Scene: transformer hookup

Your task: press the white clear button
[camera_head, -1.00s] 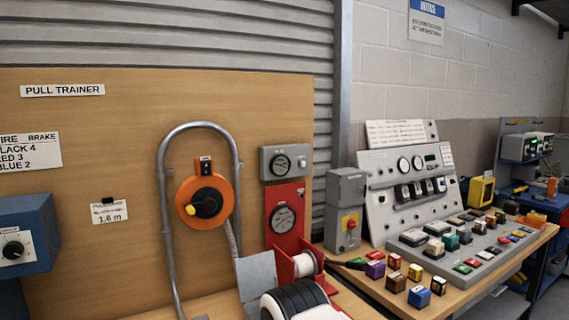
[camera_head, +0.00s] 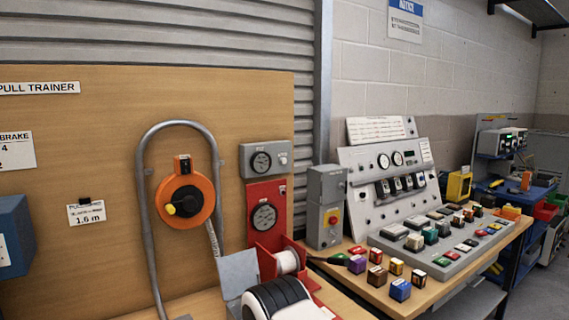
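A grey gauge box (camera_head: 265,158) is mounted on the wooden board, above a red gauge panel (camera_head: 266,211). A small pale round button (camera_head: 283,159) shows on the box's right side, beside its dial. Its lettering is too small to read, so I cannot tell whether it is the clear button. No other white button can be made out for certain.
An orange reel (camera_head: 187,200) and a grey bent tube (camera_head: 143,220) stand out from the board. A red spool stand (camera_head: 268,263) and a black and white round object (camera_head: 275,300) are below. At right, a bench (camera_head: 405,299) holds a sloped control panel (camera_head: 362,208) and several coloured blocks.

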